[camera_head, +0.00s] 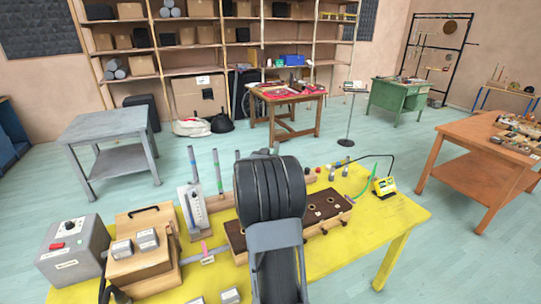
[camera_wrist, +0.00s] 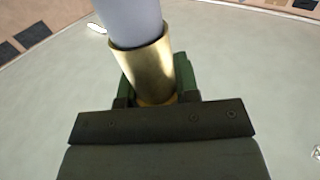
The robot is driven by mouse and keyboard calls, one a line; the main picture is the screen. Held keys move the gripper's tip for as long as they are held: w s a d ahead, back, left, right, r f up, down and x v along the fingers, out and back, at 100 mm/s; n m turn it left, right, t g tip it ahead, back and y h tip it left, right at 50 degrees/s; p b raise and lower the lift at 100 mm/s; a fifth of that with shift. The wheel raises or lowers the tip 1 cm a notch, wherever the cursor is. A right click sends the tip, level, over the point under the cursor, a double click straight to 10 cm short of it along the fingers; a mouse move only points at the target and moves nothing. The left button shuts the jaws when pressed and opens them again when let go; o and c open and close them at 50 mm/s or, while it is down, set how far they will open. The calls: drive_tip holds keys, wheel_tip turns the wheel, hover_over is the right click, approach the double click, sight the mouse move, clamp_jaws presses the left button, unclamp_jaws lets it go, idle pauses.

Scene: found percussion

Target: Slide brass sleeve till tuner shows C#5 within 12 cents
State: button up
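In the wrist view, the brass sleeve (camera_wrist: 148,70) is around a pale grey tube (camera_wrist: 132,20), which sticks out of its upper end. My gripper (camera_wrist: 155,90) has its green fingers on both sides of the sleeve and appears shut on it. In the head view, my dark arm hides the gripper and the sleeve.
A brown board with holes (camera_head: 325,208) lies beside my arm. Upright tubes (camera_head: 217,172), a wooden box (camera_head: 140,262) and a grey control box (camera_head: 72,250) stand to the left. A cable and green hose run near the tuner. The table's right front corner is clear.

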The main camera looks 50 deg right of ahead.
drive_tip(key=o, duration=0.5)
drive_tip(key=shift+a, duration=0.15)
drive_tip(key=b+v, duration=0.3)
drive_tip(key=v, duration=1)
drive_tip(key=shift+s+a, duration=0.15)
drive_tip(key=shift+a, duration=0.1)
